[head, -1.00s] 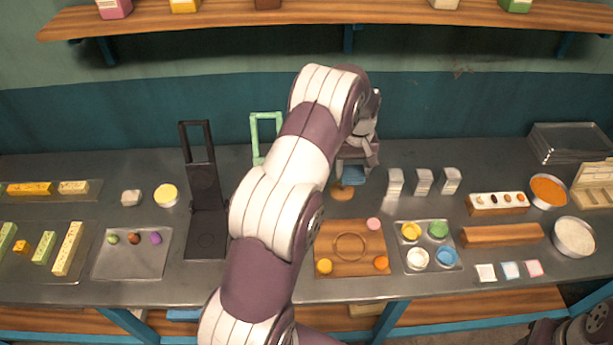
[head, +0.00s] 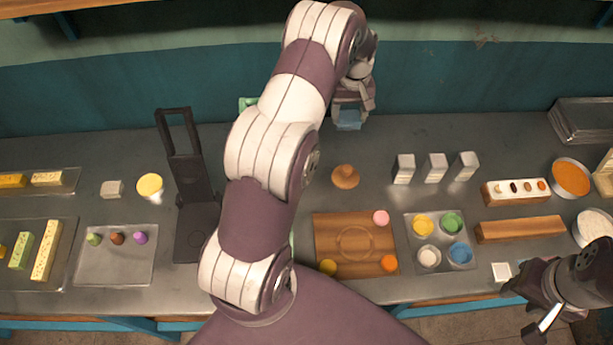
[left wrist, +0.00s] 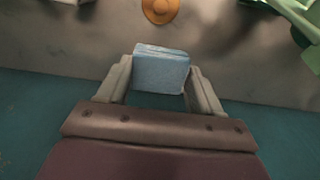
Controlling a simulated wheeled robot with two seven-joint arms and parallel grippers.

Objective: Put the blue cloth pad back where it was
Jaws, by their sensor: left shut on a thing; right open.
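The blue cloth pad (head: 348,119) is at the back of the grey counter in the head view, between the fingers of my left gripper (head: 350,108). In the left wrist view the pad (left wrist: 161,70) is a folded light-blue block, with a finger of my left gripper (left wrist: 162,85) on each side. The gripper is shut on it. Whether the pad touches the counter I cannot tell. My right gripper (head: 541,322) is at the lower right, off the counter's front edge, open and empty.
An orange-brown knobbed round thing (head: 345,177) stands on the counter in front of the pad. A wooden board (head: 330,232) lies nearer. Several grey-white stacks (head: 434,168) stand to the right. A black stand (head: 190,185) is left of my arm. Counter around the knobbed thing is clear.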

